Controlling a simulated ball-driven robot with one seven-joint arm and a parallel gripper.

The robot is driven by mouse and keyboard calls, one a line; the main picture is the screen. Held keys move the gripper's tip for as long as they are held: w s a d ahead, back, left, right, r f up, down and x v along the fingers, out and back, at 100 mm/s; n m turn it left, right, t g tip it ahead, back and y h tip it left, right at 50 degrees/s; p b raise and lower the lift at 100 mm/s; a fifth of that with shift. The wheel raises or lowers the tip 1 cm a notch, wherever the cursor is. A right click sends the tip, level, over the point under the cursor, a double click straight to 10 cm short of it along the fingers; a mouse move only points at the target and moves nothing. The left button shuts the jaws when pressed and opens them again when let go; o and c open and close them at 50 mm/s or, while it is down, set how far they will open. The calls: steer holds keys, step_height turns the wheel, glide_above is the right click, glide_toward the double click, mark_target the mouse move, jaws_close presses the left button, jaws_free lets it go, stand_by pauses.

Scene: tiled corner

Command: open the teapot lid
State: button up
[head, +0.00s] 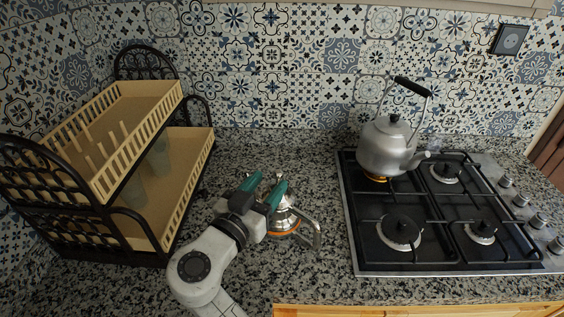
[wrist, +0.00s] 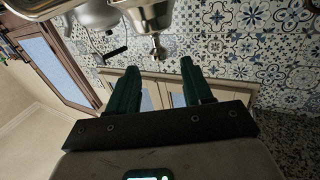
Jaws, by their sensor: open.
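A small silver teapot (head: 288,214) with an orange band near its base stands on the granite counter, left of the stove. Its handle (head: 313,232) points to the lower right. My gripper (head: 265,184) is open, with its green fingers beside and partly in front of the teapot, hiding its left side. In the wrist view, which looks upside down, the metal teapot (wrist: 150,14) is at the top. Its lid knob (wrist: 158,50) points toward the gap between my open fingers (wrist: 160,68). The fingers do not appear to touch the knob.
A larger silver kettle (head: 388,150) stands on the back left burner of the gas stove (head: 372,265). A dark two-tier dish rack (head: 160,220) with beige trays stands at the left. Counter behind the teapot is clear; a tiled wall closes the back.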

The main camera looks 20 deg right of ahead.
mark_target(275, 175)
steer(key=p+x, duration=0.1)
steer(key=x, duration=0.6)
steer(key=shift+p, duration=0.4)
steer(key=shift+c, duration=0.2)
jaws_close()
